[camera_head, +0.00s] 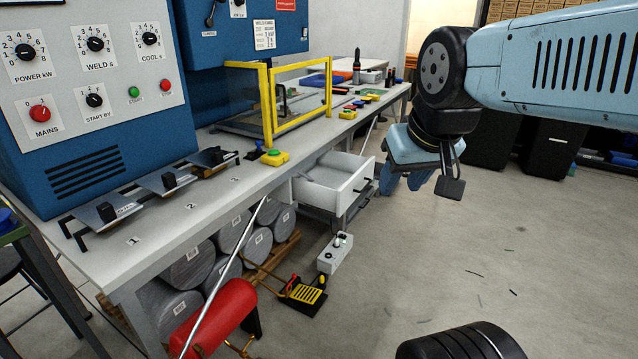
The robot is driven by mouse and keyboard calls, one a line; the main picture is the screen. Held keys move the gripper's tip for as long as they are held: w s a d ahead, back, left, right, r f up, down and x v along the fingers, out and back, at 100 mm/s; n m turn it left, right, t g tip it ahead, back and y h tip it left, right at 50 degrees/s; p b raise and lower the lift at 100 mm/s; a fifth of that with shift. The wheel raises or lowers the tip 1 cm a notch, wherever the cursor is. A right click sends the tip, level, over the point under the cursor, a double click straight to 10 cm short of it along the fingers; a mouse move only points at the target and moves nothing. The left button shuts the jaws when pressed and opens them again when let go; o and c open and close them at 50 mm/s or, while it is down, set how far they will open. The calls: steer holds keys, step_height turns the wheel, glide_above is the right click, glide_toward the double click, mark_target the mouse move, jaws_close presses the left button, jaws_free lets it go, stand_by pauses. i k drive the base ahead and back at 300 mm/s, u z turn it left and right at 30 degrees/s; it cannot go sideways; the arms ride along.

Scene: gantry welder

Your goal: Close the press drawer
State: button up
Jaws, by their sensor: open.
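The press drawer (357,187) is a white drawer under the long bench, near the middle of the view. It is pulled out, and its open inside and front with a dark handle show.
The bench (200,205) carries numbered clamps, a yellow-framed guard (298,110) and small button boxes. Below are grey cylinders (190,265), a red cylinder (215,315), a yellow-black pedal (304,292) and a white box (335,253). The floor (480,250) at right is mostly clear.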

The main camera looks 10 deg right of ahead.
mark_target(340, 177)
steer(key=u, duration=0.1)
steer(key=i, duration=0.9)
steer(key=z, duration=0.5)
